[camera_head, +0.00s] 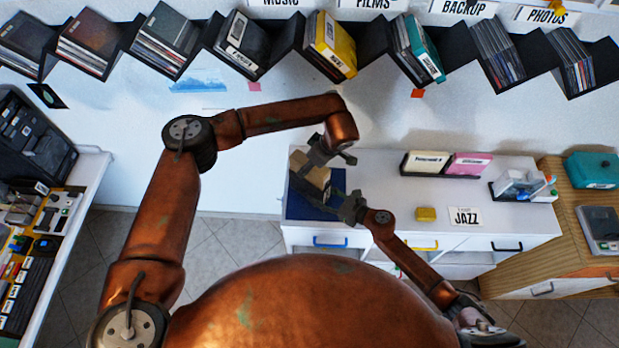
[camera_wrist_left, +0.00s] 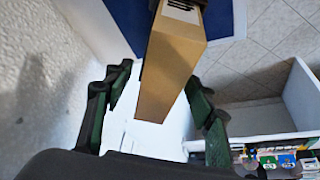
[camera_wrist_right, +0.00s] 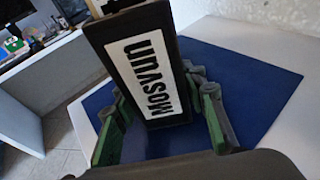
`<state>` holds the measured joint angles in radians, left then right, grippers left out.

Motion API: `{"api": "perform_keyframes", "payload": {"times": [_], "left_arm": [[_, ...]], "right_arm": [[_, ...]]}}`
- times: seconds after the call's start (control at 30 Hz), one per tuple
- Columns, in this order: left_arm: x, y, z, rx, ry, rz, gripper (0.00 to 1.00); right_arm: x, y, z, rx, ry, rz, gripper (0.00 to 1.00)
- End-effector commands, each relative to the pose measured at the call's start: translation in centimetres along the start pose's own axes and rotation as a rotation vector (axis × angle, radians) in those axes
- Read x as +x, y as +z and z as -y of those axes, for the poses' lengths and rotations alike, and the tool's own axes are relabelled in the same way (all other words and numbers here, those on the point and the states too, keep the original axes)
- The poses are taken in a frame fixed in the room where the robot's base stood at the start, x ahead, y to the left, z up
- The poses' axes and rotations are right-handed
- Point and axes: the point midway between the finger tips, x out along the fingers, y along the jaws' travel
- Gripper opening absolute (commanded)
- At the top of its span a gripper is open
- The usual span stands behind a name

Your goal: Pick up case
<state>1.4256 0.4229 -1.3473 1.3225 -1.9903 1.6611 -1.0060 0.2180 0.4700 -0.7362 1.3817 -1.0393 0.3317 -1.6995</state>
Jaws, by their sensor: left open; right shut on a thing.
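A case shows in the head view as a tan block (camera_head: 310,172) over the blue mat (camera_head: 300,208) at the white counter's left end. In the right wrist view the case (camera_wrist_right: 150,75) is dark with a white label in black letters, and my right gripper (camera_wrist_right: 160,115) is shut on it. It looks tilted. My right gripper (camera_head: 350,208) is at the case's lower right in the head view. My left gripper (camera_head: 330,155) is open above the case. In the left wrist view the tan side of the case (camera_wrist_left: 175,60) lies between the spread fingers; contact cannot be told.
The counter (camera_head: 380,180) also holds two label boxes (camera_head: 445,164), a small yellow block (camera_head: 426,214) and a JAZZ card (camera_head: 465,216). Zigzag shelves with discs (camera_head: 333,45) run along the wall. A cluttered desk (camera_head: 60,270) stands left. Tiled floor lies between desk and counter.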

Motion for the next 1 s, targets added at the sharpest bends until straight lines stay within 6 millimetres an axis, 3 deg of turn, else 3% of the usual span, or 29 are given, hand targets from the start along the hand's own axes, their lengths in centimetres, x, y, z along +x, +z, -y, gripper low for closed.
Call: {"api": "perform_keyframes", "payload": {"times": [0.63,1.0], "left_arm": [[0.44,0.2,0.0,0.0,0.0,0.0,0.51],[0.43,0.2,0.0,0.0,0.0,0.0,0.25]], "right_arm": [[-0.03,-0.21,-0.02,0.0,0.0,-0.003,0.25],[-0.03,-0.21,-0.03,0.0,0.0,-0.003,0.25]]}}
